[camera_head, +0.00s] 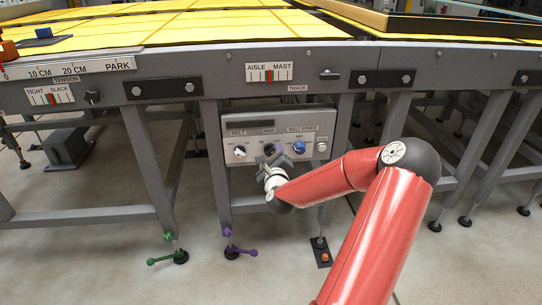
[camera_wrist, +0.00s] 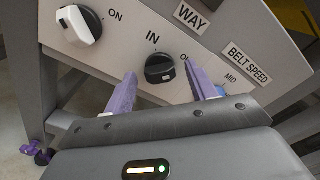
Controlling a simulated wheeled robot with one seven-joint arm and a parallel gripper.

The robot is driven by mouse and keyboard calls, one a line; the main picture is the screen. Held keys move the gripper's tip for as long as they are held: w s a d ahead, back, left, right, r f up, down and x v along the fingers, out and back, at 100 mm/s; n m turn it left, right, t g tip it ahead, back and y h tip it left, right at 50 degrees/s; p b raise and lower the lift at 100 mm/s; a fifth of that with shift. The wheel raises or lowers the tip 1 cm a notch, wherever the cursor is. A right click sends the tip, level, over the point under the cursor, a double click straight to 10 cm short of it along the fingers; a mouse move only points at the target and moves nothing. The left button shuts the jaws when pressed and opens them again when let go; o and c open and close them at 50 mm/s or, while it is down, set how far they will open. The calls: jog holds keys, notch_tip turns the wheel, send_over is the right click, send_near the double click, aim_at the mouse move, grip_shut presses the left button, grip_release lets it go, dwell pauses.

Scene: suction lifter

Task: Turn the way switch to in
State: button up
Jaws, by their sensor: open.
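The way switch (camera_wrist: 160,66) is a small black knob on a grey control panel (camera_head: 235,128). In the wrist view "IN" is printed to its upper left. A label that starts with "O" is to its right, partly hidden by a finger. A pale mark shows on the knob's lower edge, but I cannot tell surely which label it points to. My gripper (camera_wrist: 160,70) is open, with one purple finger on each side of the knob. I cannot tell whether either finger touches it. In the head view my gripper (camera_head: 272,162) is in front of the panel and partly hides the switch.
A white belt knob (camera_wrist: 79,25) marked "ON" is left of the way switch. A blue belt speed knob (camera_head: 299,147) is on its right. The panel hangs below the table frame, between grey legs (camera_head: 147,155). Purple (camera_head: 240,251) and green (camera_head: 162,258) levers are near the floor.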

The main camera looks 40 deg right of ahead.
jog(key=shift+c, duration=0.5)
jog(key=c, duration=0.9)
jog(key=shift+n, duration=0.4)
jog(key=n+b, duration=0.3)
jog(key=shift+a+f+n, duration=0.1)
jog(key=shift+n, duration=0.3)
jog(key=n+b, duration=0.3)
jog(key=n, duration=0.1)
jog(key=shift+f+b, duration=0.1)
jog(key=shift+b, duration=0.25)
jog(key=n+b, duration=0.5)
jog(key=shift+f, duration=0.1)
jog(key=n+b, duration=0.4)
jog(key=shift+b, duration=0.35)
jog(key=shift+r+n, duration=0.2)
jog(key=shift+n, duration=0.2)
